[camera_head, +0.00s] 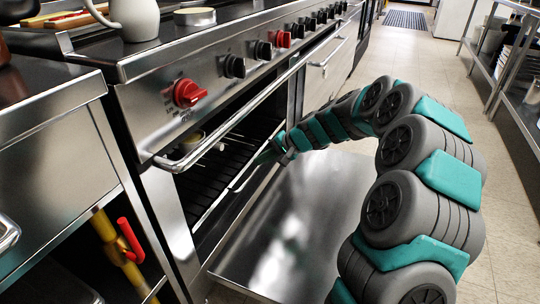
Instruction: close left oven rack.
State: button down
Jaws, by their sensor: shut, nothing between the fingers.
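The left oven under the range stands open, with its steel door (300,215) folded down flat. A dark wire oven rack (205,178) lies in the opening. Its front edge runs near the opening's front, and I cannot tell how far out it sits. A small pale round item shows on or above the rack. My gripper (268,154) is at the right part of the opening, close to the rack's front edge. It looks shut and empty. Its fingertips are small and dark here, and I cannot tell whether they touch the rack.
A long bar handle (240,122) runs across the range front above the opening, below the red and black knobs (187,93). A white jug (134,18) stands on top. A yellow pipe with a red valve lever (130,240) is at left. Tiled floor (495,200) is clear at right.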

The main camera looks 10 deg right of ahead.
aim_at(236, 161)
jog(key=shift+x, duration=1.9)
jog(key=shift+w+a, duration=0.7)
jog(key=shift+a, duration=0.3)
jog(key=shift+w+a, duration=0.7)
jog(key=shift+a, duration=0.35)
